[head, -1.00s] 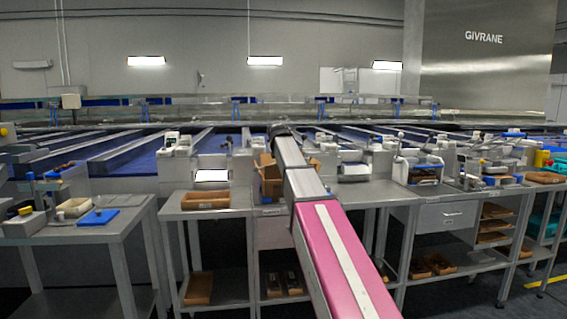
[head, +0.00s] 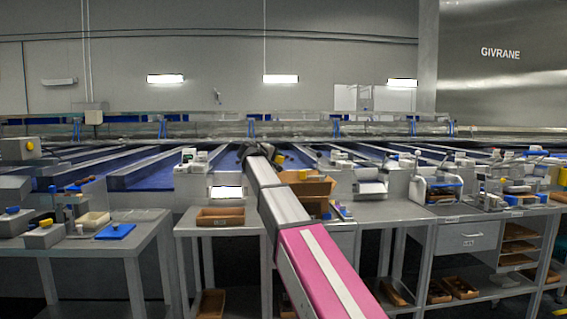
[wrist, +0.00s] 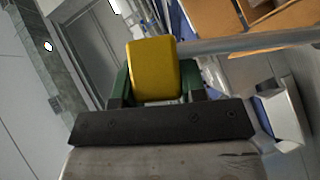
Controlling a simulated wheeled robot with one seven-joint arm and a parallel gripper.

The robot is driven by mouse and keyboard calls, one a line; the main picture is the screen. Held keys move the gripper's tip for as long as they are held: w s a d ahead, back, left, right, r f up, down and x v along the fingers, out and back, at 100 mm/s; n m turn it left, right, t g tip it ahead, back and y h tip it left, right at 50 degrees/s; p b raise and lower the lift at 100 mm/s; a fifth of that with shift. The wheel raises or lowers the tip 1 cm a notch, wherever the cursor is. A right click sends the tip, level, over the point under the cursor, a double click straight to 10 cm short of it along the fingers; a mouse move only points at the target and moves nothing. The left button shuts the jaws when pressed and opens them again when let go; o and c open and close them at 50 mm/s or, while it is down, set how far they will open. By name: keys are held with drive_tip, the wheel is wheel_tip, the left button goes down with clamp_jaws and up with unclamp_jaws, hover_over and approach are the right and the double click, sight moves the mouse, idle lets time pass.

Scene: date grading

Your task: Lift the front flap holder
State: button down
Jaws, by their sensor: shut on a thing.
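My gripper (wrist: 153,84) is shut on a yellow block (wrist: 152,66), with a green finger on each side of it. A grey metal rod (wrist: 250,42) runs right from beside the block; I cannot tell whether they join. In the head view my gripper (head: 258,151) is a small dark shape at the arm's far end, with a yellow spot (head: 279,158) just right of it. An open brown carton (head: 318,187) stands to its right, and its brown flaps (wrist: 215,22) show at the wrist view's upper right. My arm hides part of the carton.
A brown tray (head: 220,217) lies on the stand left of my arm. A blue board (head: 115,231) and a cream tray (head: 93,220) lie on the left table. Machines line the bench at right. Blue conveyor lanes run behind.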

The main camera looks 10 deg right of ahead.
drive_tip(key=a+n+t+h, duration=0.2)
drive_tip(key=a+n+h, duration=0.1)
drive_tip(key=a, duration=0.3)
drive_tip(key=shift+a+f+n+t, duration=0.3)
drive_tip(key=shift+n+t, duration=0.1)
drive_tip(key=shift+n, duration=0.2)
drive_tip(key=c, duration=0.7)
unclamp_jaws()
drive_tip(key=shift+a, duration=0.1)
drive_tip(key=shift+s, duration=0.1)
drive_tip(key=v, duration=1)
drive_tip(key=shift+s+a+f, duration=0.15)
drive_tip(key=shift+a, duration=0.1)
drive_tip(key=shift+f, duration=0.1)
